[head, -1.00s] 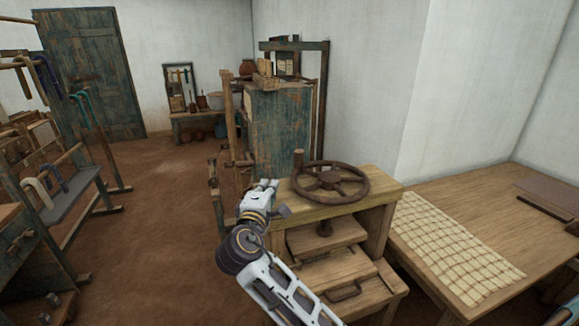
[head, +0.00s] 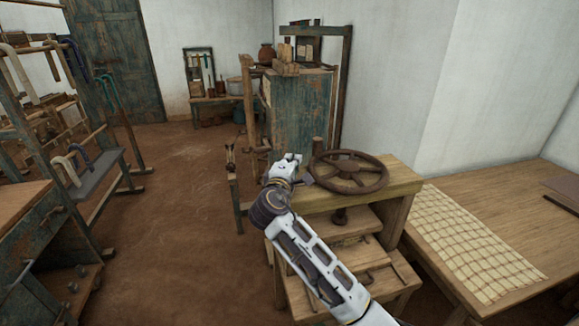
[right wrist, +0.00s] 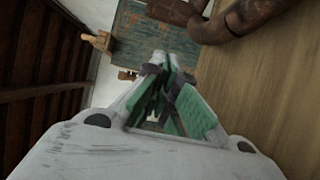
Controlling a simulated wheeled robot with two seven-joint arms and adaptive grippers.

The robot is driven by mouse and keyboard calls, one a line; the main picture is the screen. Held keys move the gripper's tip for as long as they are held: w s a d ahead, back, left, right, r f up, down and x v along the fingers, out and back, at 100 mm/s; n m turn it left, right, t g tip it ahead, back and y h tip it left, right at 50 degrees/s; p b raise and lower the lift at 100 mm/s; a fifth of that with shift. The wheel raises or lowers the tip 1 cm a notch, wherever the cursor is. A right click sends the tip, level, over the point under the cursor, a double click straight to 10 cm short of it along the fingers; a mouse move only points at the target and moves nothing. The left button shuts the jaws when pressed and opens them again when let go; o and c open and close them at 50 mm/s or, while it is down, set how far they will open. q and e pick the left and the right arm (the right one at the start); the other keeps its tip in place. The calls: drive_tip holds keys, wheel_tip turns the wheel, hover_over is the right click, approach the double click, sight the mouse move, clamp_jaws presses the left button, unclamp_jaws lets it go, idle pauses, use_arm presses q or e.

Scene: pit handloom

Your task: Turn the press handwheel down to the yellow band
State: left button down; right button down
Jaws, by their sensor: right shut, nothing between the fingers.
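The press handwheel (head: 349,172) is a dark, rusty spoked wheel lying flat above the wooden press (head: 405,187). An upright knob stands at its left rim. A screw below the hub goes down to a wooden plate. I cannot make out a yellow band. My right gripper (head: 300,172) is at the left edge of the press top, close to the wheel's left rim. In the right wrist view its green-padded fingers (right wrist: 165,85) are together with nothing between them, and the wheel's rusty rim (right wrist: 235,20) is at the upper right. Whether they touch is unclear. My left gripper is out of view.
A table (head: 490,215) with a checked cloth (head: 470,240) stands right of the press. A blue-green cabinet (head: 300,110) stands behind it. A rack with hooked canes (head: 70,150) is at the left. The earth floor between is clear.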

drive_tip(key=w, duration=0.2)
drive_tip(key=shift+w+d, duration=0.25)
drive_tip(key=shift+w, duration=0.15)
drive_tip(key=shift+w+d, duration=0.4)
drive_tip(key=shift+d, duration=0.2)
drive_tip(key=shift+w+d, duration=0.35)
drive_tip(key=shift+d, duration=0.25)
drive_tip(key=shift+w+d+p, duration=0.25)
drive_tip(key=shift+d+p, duration=0.05)
drive_tip(key=shift+d, duration=0.05)
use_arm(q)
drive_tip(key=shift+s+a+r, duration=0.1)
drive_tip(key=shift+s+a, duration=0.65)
use_arm(e)
drive_tip(key=shift+w, duration=0.1)
